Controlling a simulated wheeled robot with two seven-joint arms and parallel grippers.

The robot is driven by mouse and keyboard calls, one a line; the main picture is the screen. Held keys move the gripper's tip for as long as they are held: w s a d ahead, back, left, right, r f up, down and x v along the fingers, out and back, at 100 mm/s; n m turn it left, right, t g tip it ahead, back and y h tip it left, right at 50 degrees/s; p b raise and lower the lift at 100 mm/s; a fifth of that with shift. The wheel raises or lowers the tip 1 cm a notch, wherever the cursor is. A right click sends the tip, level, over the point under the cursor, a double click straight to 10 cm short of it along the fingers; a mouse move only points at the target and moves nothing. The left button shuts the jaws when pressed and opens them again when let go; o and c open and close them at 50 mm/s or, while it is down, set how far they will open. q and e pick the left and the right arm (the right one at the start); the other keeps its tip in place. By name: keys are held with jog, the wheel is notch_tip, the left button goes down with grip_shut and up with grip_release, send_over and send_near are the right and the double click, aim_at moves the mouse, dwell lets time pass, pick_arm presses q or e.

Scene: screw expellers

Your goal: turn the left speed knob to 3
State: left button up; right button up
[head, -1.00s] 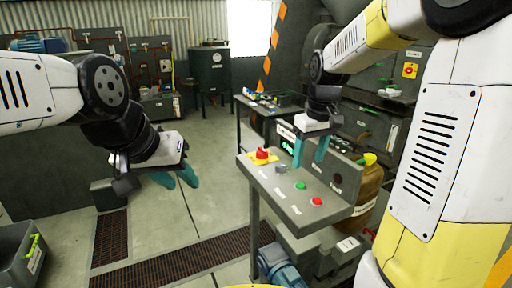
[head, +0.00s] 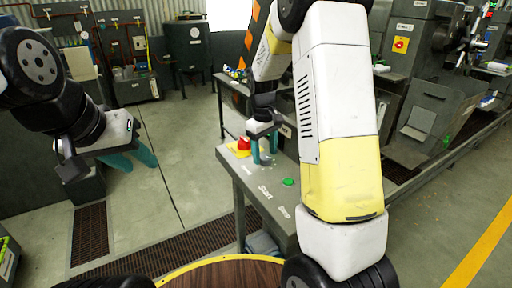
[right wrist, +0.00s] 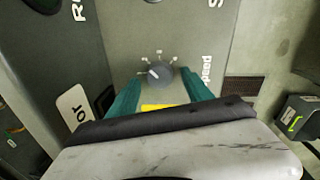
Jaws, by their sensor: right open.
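The grey speed knob (right wrist: 160,74) shows in the right wrist view on a grey panel, with small dial marks around its far side. Its white pointer mark looks turned to the left; the numbers are too small to read surely. The word "Speed" is printed to its right. My right gripper (right wrist: 161,90) is open, one teal finger on each side of the knob; I cannot tell whether they touch it. In the head view my right gripper (head: 264,156) is over the control panel (head: 247,193), fingers down. My left gripper (head: 135,164) is open and empty, away from the panel.
A red emergency stop (head: 243,145) on a yellow base sits close left of my right gripper. A green start button (head: 288,182) is on the nearer part of the panel. My right arm hides the panel's right side. Open floor (head: 180,190) lies left of the panel.

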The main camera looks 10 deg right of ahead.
jog(key=shift+f, duration=0.55)
jog(key=shift+c, duration=0.5)
grip_shut()
jog(key=shift+m, duration=0.4)
jog(key=m, duration=0.3)
jog(key=shift+m, duration=0.3)
jog(key=shift+w+m+g, duration=0.1)
jog(key=shift+m+g, duration=0.2)
jog(key=shift+m, duration=1.9)
